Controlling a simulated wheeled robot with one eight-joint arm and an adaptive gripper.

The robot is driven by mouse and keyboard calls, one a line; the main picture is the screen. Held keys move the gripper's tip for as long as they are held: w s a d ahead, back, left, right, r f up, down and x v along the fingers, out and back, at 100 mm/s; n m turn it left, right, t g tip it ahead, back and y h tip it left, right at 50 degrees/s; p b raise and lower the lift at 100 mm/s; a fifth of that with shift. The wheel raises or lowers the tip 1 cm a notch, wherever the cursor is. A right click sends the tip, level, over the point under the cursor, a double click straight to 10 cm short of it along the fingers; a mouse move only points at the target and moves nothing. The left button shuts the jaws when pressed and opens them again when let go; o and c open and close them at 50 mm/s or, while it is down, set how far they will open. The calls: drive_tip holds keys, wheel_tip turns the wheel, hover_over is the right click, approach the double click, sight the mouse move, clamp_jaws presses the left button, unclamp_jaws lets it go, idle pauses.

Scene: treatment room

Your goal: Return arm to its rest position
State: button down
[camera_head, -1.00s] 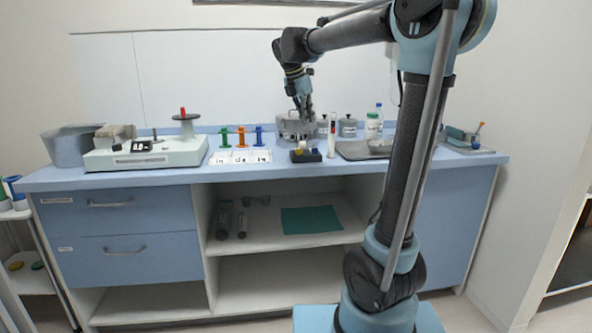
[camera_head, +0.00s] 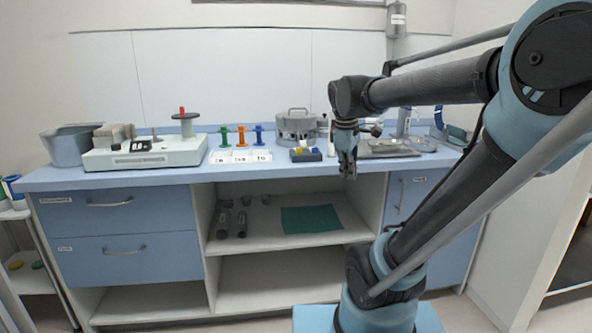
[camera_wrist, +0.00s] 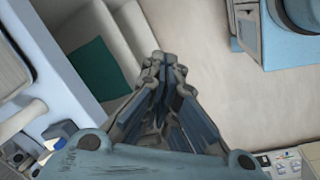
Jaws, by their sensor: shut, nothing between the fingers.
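My gripper (camera_head: 347,174) hangs pointing down in front of the counter (camera_head: 330,167), just below the level of its front edge. Its fingers are together with nothing between them. In the wrist view my gripper (camera_wrist: 162,58) is also shut and empty, with the floor (camera_wrist: 205,85) and the open shelf with a green cloth (camera_wrist: 98,70) beyond it. My upper arm runs from the base at the lower right up to the right edge, and the forearm reaches back left to the gripper.
The floor in front is clear.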

drive_tip(key=s+d+f+m+y, duration=0.1)
drive_tip(key=s+d+f+m, duration=0.2)
drive_tip(key=s+f+m, duration=0.8)
drive_tip(key=s+f, duration=0.3)
drive_tip(key=f, duration=0.2)
drive_tip(key=shift+f+m, duration=0.25)
drive_tip(key=shift+m, duration=0.05)
drive_tip(key=shift+w+f, duration=0.2)
drive_tip(key=shift+w, duration=0.15)
